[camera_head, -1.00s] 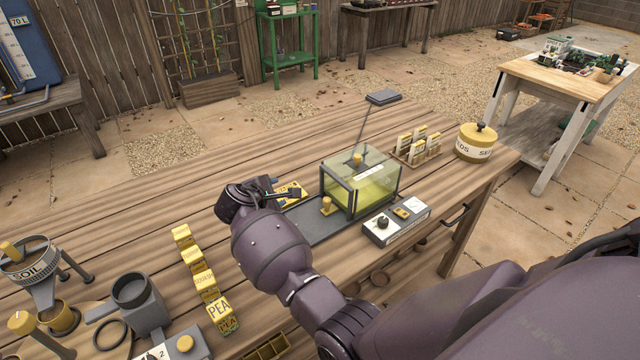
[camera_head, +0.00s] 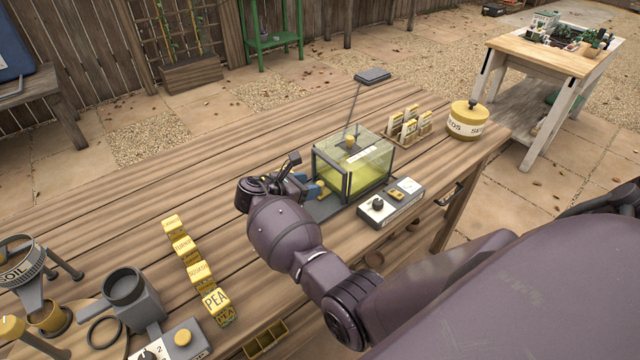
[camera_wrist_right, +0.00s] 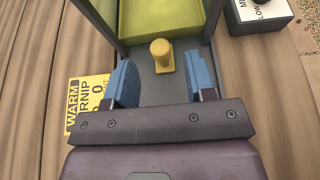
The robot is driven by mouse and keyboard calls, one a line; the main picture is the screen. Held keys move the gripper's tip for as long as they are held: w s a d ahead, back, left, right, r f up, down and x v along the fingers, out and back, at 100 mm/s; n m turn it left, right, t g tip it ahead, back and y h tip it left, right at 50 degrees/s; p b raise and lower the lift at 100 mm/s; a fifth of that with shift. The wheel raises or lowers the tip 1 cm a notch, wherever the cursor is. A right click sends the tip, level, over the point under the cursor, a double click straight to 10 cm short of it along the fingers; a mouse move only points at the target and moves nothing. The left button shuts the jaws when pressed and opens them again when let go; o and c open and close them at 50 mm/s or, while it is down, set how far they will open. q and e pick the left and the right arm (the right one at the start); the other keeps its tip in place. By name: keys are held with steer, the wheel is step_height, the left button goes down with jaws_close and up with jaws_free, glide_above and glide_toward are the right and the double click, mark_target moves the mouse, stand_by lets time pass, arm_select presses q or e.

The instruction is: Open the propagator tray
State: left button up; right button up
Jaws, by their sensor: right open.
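The propagator tray (camera_head: 352,166) is a clear box with dark edges and a yellow-green inside, standing on a dark base on the wooden table. A yellow knob (camera_wrist_right: 161,54) stands on the grey base strip at its near end; it also shows in the head view (camera_head: 322,187). My right gripper (camera_wrist_right: 164,82) is open, its two blue fingers on either side of the strip, with the knob ahead between them and not gripped. In the head view my right gripper (camera_head: 312,187) is at the tray's left end, partly hidden by its wrist. My left gripper is not in view.
A control box with a dial (camera_head: 391,203) sits right of the tray. A yellow label card (camera_wrist_right: 88,100) lies left of the gripper. Seed packets (camera_head: 410,124) and a yellow seed tin (camera_head: 464,121) stand behind. Yellow blocks (camera_head: 199,272) stand at left.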

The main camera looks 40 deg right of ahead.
steer(key=shift+x, duration=2.55)
jaws_close()
